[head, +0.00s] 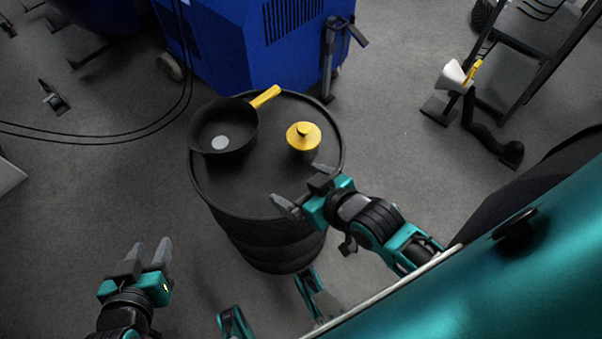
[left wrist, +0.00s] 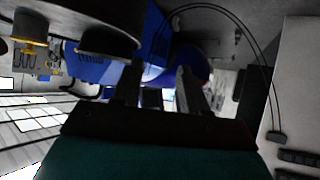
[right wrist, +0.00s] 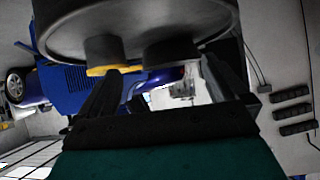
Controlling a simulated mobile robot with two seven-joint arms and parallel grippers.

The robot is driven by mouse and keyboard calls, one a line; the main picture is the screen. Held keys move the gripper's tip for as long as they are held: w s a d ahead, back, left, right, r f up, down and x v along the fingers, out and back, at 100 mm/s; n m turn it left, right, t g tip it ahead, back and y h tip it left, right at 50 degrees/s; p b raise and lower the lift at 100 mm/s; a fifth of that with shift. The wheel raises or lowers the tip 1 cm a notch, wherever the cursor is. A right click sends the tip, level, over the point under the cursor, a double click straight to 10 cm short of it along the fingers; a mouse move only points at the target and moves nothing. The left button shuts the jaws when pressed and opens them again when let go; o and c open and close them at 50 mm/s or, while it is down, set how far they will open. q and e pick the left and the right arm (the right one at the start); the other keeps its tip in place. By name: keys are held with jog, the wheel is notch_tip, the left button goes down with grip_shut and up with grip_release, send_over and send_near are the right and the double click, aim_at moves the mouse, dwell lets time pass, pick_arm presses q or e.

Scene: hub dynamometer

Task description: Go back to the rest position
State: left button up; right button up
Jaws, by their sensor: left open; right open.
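My left gripper (head: 150,250) is open and empty above the floor, left of the black drum (head: 265,235) in the head view. Its two spread fingers (left wrist: 158,85) also show in the left wrist view. My right gripper (head: 297,187) is open and empty, over or beside the near right rim of the drum. Its fingers (right wrist: 160,85) are wide apart in the right wrist view. On the drum stand a black pan (head: 222,130) with a yellow handle and a dark pot with a yellow lid (head: 303,135). Neither gripper touches them.
A blue machine (head: 260,45) stands behind the drum. Black cables (head: 120,138) lie on the floor at left. A dark frame (head: 525,60) and a white cone-shaped thing (head: 452,77) are at the right. The grey floor left of the drum is mostly clear.

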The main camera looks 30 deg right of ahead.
pick_arm(q)
notch_tip(320, 180, up, 5)
jog(key=s+a+y+p, duration=0.1)
jog(key=a+p, duration=0.2)
jog(key=p, duration=0.6)
jog(key=shift+s+p, duration=0.35)
pick_arm(e)
notch_tip(320, 180, up, 6)
jog(key=s+d+h, duration=0.1)
jog(key=d, duration=0.1)
jog(key=shift+s+d+f, duration=0.2)
jog(key=shift+d+f, duration=0.05)
jog(key=shift+d, duration=0.15)
pick_arm(q)
jog(key=shift+r, duration=0.1)
